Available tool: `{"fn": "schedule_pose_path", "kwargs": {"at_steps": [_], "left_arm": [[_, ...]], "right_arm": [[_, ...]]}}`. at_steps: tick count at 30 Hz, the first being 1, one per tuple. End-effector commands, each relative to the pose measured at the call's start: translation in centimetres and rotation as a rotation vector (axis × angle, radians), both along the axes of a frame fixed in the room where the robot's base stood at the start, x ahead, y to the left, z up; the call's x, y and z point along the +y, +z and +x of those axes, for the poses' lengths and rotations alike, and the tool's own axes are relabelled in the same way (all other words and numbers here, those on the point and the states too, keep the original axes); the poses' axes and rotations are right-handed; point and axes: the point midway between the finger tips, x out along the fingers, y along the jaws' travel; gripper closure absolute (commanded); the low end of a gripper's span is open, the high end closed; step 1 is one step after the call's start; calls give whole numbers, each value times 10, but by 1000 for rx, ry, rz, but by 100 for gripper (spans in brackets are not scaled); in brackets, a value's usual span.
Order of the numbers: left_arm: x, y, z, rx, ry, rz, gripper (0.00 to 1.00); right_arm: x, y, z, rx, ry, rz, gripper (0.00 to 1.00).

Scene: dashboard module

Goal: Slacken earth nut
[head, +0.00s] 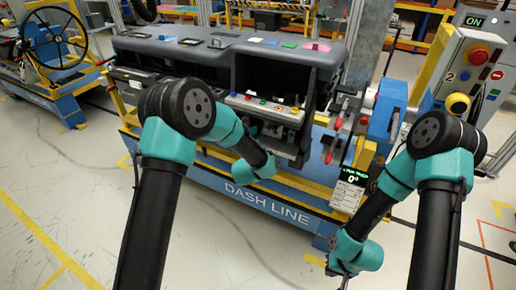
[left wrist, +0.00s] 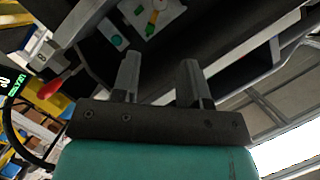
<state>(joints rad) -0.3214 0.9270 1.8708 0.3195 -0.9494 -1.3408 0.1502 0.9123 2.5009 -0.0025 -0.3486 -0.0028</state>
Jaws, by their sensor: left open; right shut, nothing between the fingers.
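I cannot make out the earth nut in either view. The dark dashboard module (head: 185,52) sits on the blue DASH LINE cart, with a pale button panel (head: 265,106) in its open middle bay. My left gripper (left wrist: 160,78) is open in the left wrist view, with nothing between its two fingers. It points toward the dark inside of the module, where a pale plate with a green button (left wrist: 116,41) shows. In the head view its fingers are hidden in front of the lower bay. My right gripper (head: 345,282) is low at the bottom edge, shut and empty, away from the module.
Red-handled levers (head: 340,121) stand right of the bay; a red handle (left wrist: 50,88) shows in the left wrist view. A small display (head: 354,176) reads about 0° above a white label. A control box (head: 472,68) stands at right. Open floor lies in front.

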Motion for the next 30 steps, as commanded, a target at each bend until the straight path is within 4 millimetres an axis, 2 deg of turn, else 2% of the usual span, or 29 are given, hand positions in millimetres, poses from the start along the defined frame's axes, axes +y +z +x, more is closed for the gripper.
{"fn": "schedule_pose_path", "kwargs": {"at_steps": [5,9,19,23,30], "left_arm": [[0,0,0,0,0,0,59],[-2,3,-8,5,3,2,59],[-2,1,-4,4,4,2,59],[-4,-1,6,4,4,2,59],[-8,-11,39,4,5,1,59]], "right_arm": [[0,0,0,0,0,0,100],[0,0,0,0,0,0,100],[0,0,0,0,0,0,100],[0,0,0,0,0,0,100],[0,0,0,0,0,0,100]]}}
